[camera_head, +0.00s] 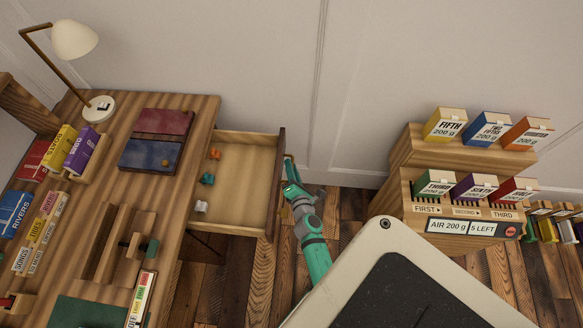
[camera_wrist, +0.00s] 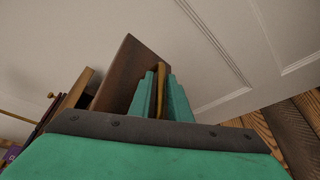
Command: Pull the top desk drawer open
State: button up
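The desk drawer (camera_head: 244,168) stands well out from the right side of the wooden desk (camera_head: 196,120), with its inside showing. Several small orange, teal and white items lie along its left part. Its dark front panel (camera_head: 278,180) also shows in the wrist view (camera_wrist: 132,72). My gripper (camera_head: 289,172) is at the outer face of this panel. In the wrist view its teal fingers (camera_wrist: 163,92) stand on both sides of a brass handle (camera_wrist: 162,80), closed on it. The fingers hide part of the handle.
A lamp (camera_head: 75,40), books (camera_head: 82,148) and two flat folders (camera_head: 157,138) are on the desk. A wooden stand (camera_head: 408,150) with several small boxes is at the right. Plank floor (camera_head: 260,280) is clear below the drawer; the wall is behind.

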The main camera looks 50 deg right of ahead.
jog(key=v, duration=1)
jog(key=shift+s+a, duration=0.2)
jog(key=shift+s, duration=0.15)
jog(key=shift+r, duration=0.1)
